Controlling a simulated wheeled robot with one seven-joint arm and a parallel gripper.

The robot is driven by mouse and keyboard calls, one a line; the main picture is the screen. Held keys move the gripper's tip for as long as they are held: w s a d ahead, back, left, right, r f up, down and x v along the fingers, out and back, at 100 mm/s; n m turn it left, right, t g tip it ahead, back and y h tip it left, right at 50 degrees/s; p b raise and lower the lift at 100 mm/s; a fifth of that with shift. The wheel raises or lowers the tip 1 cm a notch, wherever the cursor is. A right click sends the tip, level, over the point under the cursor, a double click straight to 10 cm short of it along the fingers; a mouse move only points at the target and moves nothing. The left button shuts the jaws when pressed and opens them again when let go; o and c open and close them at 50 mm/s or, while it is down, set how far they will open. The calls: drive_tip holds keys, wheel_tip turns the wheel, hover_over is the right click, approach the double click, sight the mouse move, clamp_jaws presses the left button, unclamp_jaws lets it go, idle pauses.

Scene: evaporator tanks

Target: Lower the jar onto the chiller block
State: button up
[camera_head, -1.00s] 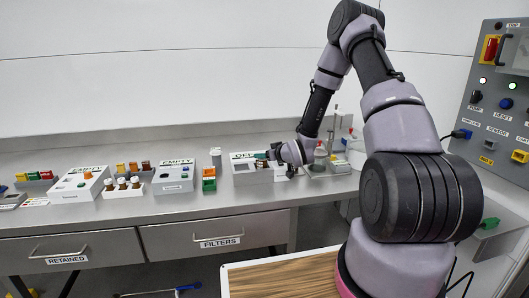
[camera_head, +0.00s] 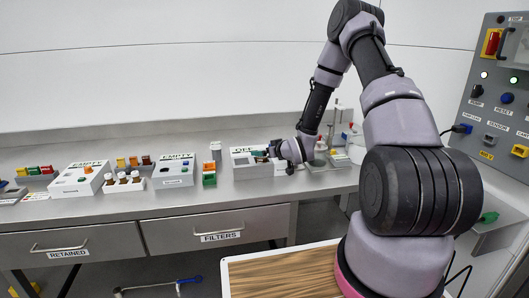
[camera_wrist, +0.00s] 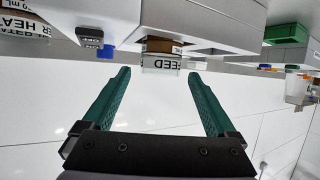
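My gripper (camera_wrist: 160,72) has its two green fingers spread wide, with nothing between the tips. Just past the fingertips in the wrist view is a small jar (camera_wrist: 162,60) with a brown part and a white label that seems to read FEED. It sits against a light grey block (camera_wrist: 205,22); the wrist picture appears upside down. In the head view my gripper (camera_head: 268,155) is at the right side of a grey box (camera_head: 242,160) on the bench, and the jar is hard to make out. I cannot tell which block is the chiller.
A stand (camera_head: 330,160) is close on the right of my gripper. A green and orange rack (camera_head: 209,174) is left of the grey box. Farther left are a white box (camera_head: 173,172), a vial rack (camera_head: 123,186) and another white box (camera_head: 78,181). The bench front is clear.

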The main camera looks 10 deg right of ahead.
drive_tip(key=v, duration=1.1)
drive_tip(key=shift+w, duration=0.1)
drive_tip(key=s+d+r+m+g+h, duration=0.1)
drive_tip(key=s+d+r+m+h, duration=0.15)
drive_tip(key=r, duration=0.65)
drive_tip(key=s+d+r+m+g+h, duration=0.1)
drive_tip(key=s+d+r+g+h, duration=0.15)
drive_tip(key=r, duration=0.75)
drive_tip(key=s+a+r+m, duration=0.1)
drive_tip(key=s+r, duration=0.3)
drive_tip(key=s, duration=0.4)
drive_tip(key=s+a+r+m+g+y, duration=0.1)
drive_tip(key=s+r, duration=0.3)
drive_tip(key=s, duration=0.4)
drive_tip(key=s+a+r+m+g+y, duration=0.1)
drive_tip(key=s+r+m, duration=0.2)
drive_tip(key=s, duration=0.5)
drive_tip(key=shift+s+a+r, duration=0.15)
drive_tip(key=shift+a+r, duration=0.25)
drive_tip(key=shift+r, duration=0.45)
